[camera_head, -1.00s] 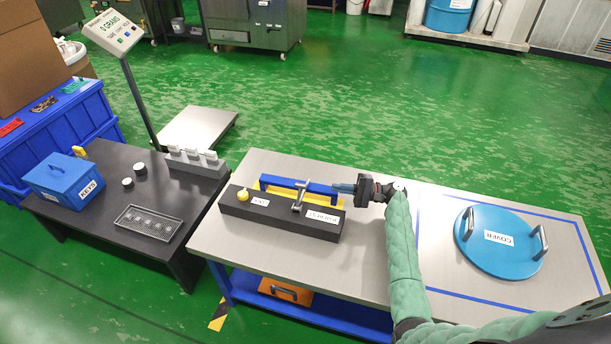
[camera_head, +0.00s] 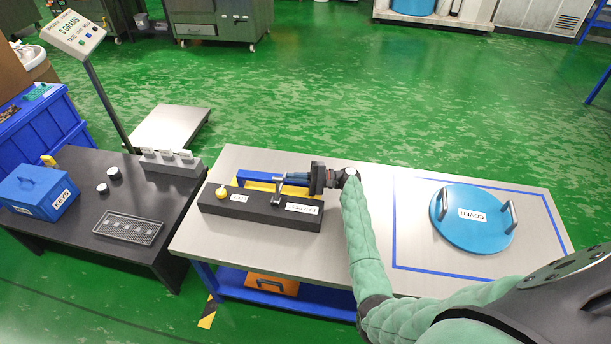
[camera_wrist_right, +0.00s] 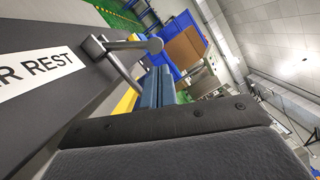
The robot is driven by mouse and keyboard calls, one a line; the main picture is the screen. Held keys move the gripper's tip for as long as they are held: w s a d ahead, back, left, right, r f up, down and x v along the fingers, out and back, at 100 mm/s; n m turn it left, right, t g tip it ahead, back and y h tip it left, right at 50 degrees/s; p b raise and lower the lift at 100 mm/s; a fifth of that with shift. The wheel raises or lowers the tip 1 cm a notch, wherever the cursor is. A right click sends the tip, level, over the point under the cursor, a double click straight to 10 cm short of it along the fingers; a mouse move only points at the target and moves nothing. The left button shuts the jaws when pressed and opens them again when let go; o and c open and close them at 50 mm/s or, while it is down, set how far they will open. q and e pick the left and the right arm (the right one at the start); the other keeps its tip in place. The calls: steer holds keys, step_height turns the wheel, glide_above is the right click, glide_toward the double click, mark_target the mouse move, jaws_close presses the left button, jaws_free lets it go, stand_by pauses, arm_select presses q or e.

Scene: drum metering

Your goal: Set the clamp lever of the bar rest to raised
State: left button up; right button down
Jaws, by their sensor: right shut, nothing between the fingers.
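The bar rest is a long dark block (camera_head: 252,212) on the steel table, with a white label at its right part. Its grey clamp lever (camera_head: 278,190) stands on the block left of that label, with a short crosspiece at the top. In the right wrist view the lever (camera_wrist_right: 118,55) rises from the block beside the "R REST" lettering. My right gripper (camera_head: 288,176) is shut and empty, its blue fingers pointing left just behind the lever's top. The fingers (camera_wrist_right: 158,85) also show in the right wrist view, close to the lever; contact cannot be told. My left gripper is out of view.
A blue round cover (camera_head: 465,237) with two handles lies at the table's right. Table space in front of the block is clear.

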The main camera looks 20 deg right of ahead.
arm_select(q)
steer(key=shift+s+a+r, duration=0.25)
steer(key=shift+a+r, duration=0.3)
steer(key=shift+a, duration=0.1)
arm_select(e)
steer(key=shift+x, duration=1.4)
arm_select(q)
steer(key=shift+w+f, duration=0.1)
